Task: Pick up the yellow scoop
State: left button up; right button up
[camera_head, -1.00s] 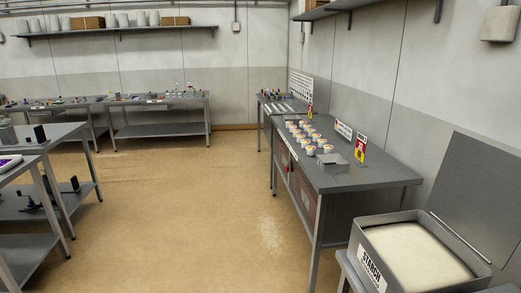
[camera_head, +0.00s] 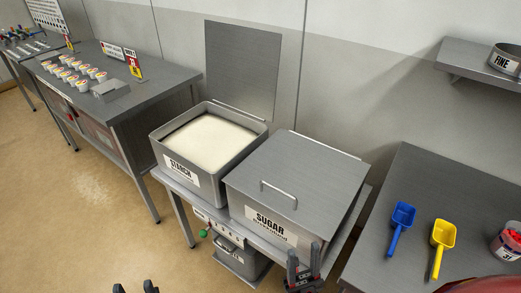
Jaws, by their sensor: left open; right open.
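The yellow scoop (camera_head: 443,237) lies on the metal table at the right, its handle toward the near side. A blue scoop (camera_head: 401,221) lies just left of it, apart from it. My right gripper (camera_head: 303,262) is at the bottom, in front of the sugar bin, open and empty, left of both scoops. My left gripper (camera_head: 136,288) shows only its fingertips at the bottom edge, open and empty, far from the scoops.
An open starch bin (camera_head: 165,172) of white powder and a closed sugar bin (camera_head: 300,180) stand in the middle. A tub with red contents (camera_head: 506,246) is right of the yellow scoop. A shelf (camera_head: 470,66) with a sieve marked FINE (camera_head: 505,60) hangs above.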

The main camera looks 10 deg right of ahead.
aim_at(443, 236)
jog(key=z, duration=1.95)
